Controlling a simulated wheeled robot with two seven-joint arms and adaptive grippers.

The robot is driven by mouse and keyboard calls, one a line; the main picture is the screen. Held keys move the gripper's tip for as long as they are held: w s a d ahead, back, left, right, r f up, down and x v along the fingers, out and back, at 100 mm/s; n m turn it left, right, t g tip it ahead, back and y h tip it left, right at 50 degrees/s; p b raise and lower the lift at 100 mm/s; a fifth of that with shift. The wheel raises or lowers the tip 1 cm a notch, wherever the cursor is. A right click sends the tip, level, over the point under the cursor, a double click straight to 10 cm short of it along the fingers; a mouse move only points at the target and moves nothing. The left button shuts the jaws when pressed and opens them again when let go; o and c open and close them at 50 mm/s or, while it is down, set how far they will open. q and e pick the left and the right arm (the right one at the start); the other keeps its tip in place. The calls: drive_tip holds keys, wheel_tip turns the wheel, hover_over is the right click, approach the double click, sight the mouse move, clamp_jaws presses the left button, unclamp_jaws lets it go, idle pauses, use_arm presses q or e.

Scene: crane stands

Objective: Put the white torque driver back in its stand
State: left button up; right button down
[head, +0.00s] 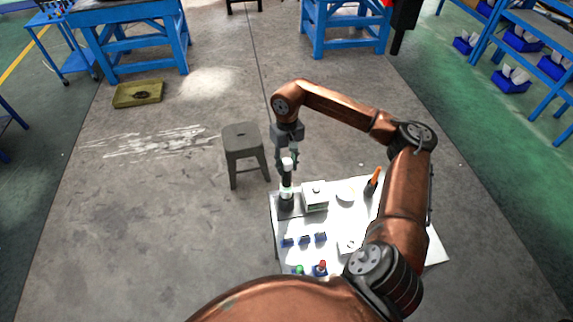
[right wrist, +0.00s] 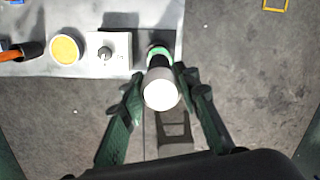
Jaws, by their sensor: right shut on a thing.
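The white torque driver (head: 287,164) is upright in the head view, at the left back corner of the white table. My right gripper (head: 287,155) is shut on it near its top. In the right wrist view its round white end (right wrist: 160,94) lies between the fingers of the gripper (right wrist: 160,84). A dark stand (head: 286,204) is directly below the driver, with a green band (right wrist: 158,52) around that spot. I cannot tell whether the driver's lower end is seated in the stand or just above it. My left gripper is not in view.
A white box with a knob (head: 314,198) stands close right of the stand. An orange-handled tool (head: 374,178) stands farther right. Small blue blocks (head: 304,240) and red and green topped items (head: 321,267) are nearer. A grey stool (head: 242,142) stands left beyond the table.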

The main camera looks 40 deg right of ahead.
drive_tip(key=shift+f+b, duration=1.25)
drive_tip(key=shift+f, duration=0.4)
drive_tip(key=c, duration=1.4)
unclamp_jaws()
drive_tip(key=shift+c, duration=0.2)
drive_tip(key=shift+o, duration=0.3)
drive_tip(key=shift+f, duration=0.15)
drive_tip(key=shift+w+d+r+p, duration=0.15)
drive_tip(key=shift+r+p, duration=0.95)
drive_tip(key=shift+r, duration=1.5)
